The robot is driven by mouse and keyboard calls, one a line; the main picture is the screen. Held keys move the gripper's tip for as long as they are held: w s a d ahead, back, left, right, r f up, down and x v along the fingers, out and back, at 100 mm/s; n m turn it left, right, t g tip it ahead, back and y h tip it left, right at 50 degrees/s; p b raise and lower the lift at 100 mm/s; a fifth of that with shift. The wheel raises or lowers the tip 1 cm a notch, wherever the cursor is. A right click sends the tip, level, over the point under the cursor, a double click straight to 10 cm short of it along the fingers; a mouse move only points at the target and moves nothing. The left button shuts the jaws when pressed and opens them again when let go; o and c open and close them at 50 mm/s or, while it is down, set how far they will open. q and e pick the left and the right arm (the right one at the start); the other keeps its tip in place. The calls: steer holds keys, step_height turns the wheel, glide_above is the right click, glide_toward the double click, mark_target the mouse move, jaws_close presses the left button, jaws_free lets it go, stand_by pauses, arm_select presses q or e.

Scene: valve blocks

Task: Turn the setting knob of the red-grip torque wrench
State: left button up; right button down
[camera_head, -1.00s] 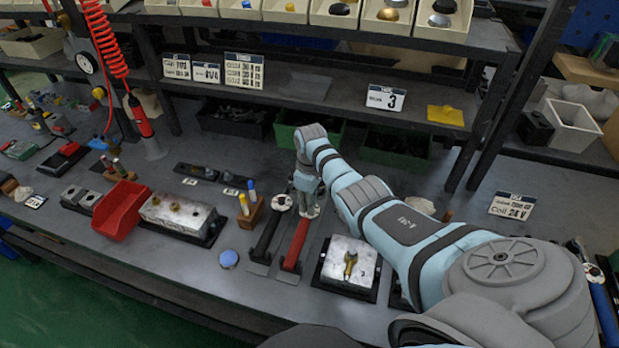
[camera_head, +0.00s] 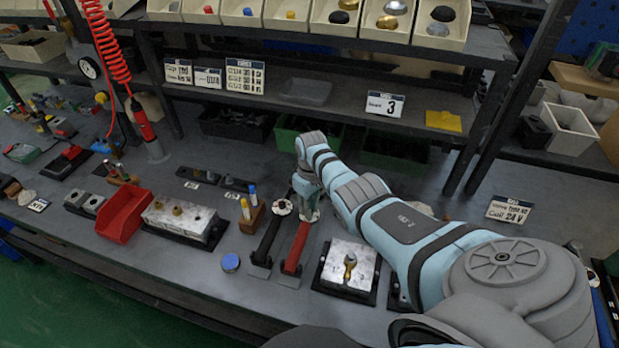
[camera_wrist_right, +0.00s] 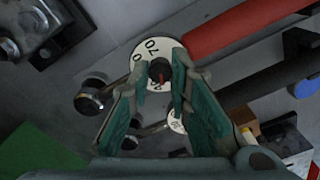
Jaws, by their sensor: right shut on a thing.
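The red-grip torque wrench (camera_head: 297,247) lies on the bench beside a black-grip wrench (camera_head: 267,241). In the right wrist view its red grip (camera_wrist_right: 240,24) runs to the upper right from a white numbered dial (camera_wrist_right: 148,50). A dark knob with a red mark (camera_wrist_right: 160,72) stands at the dial. My right gripper (camera_wrist_right: 165,82) is over the dial with its green-padded fingers on either side of the knob, shut on it. In the head view my right gripper (camera_head: 308,205) is at the far end of the red-grip wrench. My left gripper is not in view.
A metal valve block with a brass fitting (camera_head: 347,267) is close to the right of the wrenches. A block with pens (camera_head: 252,217), a blue disc (camera_head: 230,262) and a red bin (camera_head: 124,212) are to the left. A shelf (camera_head: 300,98) overhangs behind.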

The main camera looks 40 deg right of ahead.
steer(key=c, duration=1.9)
jaws_free()
steer(key=shift+o, duration=0.7)
steer(key=shift+w+f, duration=0.1)
steer(key=shift+d, duration=0.1)
step_height(320, 180, up, 12)
